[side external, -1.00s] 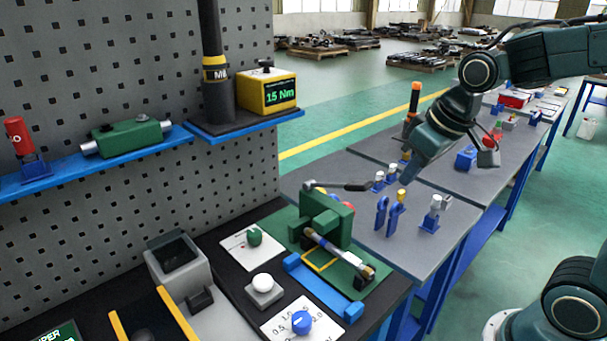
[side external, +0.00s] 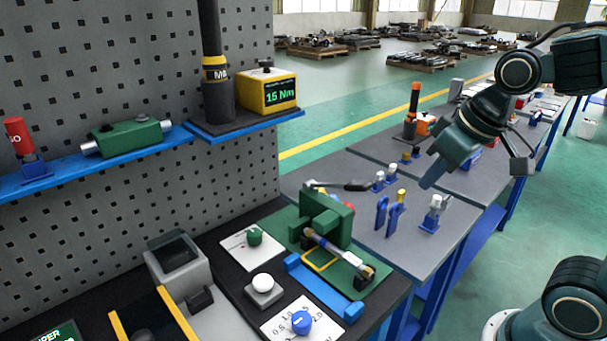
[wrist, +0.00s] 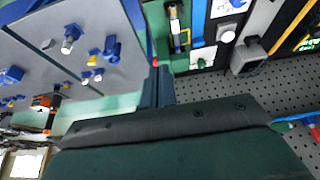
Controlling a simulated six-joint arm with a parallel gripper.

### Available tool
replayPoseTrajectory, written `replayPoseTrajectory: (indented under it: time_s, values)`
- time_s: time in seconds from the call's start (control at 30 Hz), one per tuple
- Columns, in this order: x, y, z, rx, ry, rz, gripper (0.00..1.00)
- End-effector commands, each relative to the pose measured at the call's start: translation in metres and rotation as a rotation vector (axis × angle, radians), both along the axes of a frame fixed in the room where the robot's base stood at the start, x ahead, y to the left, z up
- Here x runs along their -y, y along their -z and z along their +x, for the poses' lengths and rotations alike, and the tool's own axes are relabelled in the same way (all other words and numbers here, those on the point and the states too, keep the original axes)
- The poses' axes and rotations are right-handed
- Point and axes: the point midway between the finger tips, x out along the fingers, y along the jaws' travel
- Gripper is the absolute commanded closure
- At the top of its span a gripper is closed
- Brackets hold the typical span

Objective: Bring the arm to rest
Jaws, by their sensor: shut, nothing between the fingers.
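My gripper (side external: 430,180) hangs at the end of my dark green arm, above the grey tables at right in the side external view. It points down and to the left, in the air, apart from the tools. In the wrist view its narrow blue-grey fingers (wrist: 158,86) are together with nothing between them. The dark green wrist body fills the bottom of that view.
Below my gripper, blue holders (side external: 388,213) and small fittings (side external: 435,212) stand on the grey table (side external: 350,172). A green fixture (side external: 326,218) with a blue bar (side external: 322,287) is on the black bench. A yellow torque display (side external: 267,92) sits on the shelf.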

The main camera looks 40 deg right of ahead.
Motion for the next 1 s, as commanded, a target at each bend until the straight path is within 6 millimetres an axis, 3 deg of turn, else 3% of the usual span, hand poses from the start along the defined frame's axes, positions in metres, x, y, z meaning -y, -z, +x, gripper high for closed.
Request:
replayPoseTrajectory:
  time_s: [0.3, 0.63, 1.0]
  values:
    - [-0.006, -0.006, -0.055, 0.052, -0.002, 0.001, 1.0]
    - [-0.008, -0.003, -0.075, 0.066, 0.0, 0.004, 1.0]
    - [-0.009, -0.018, -0.06, 0.031, -0.001, 0.006, 0.29]
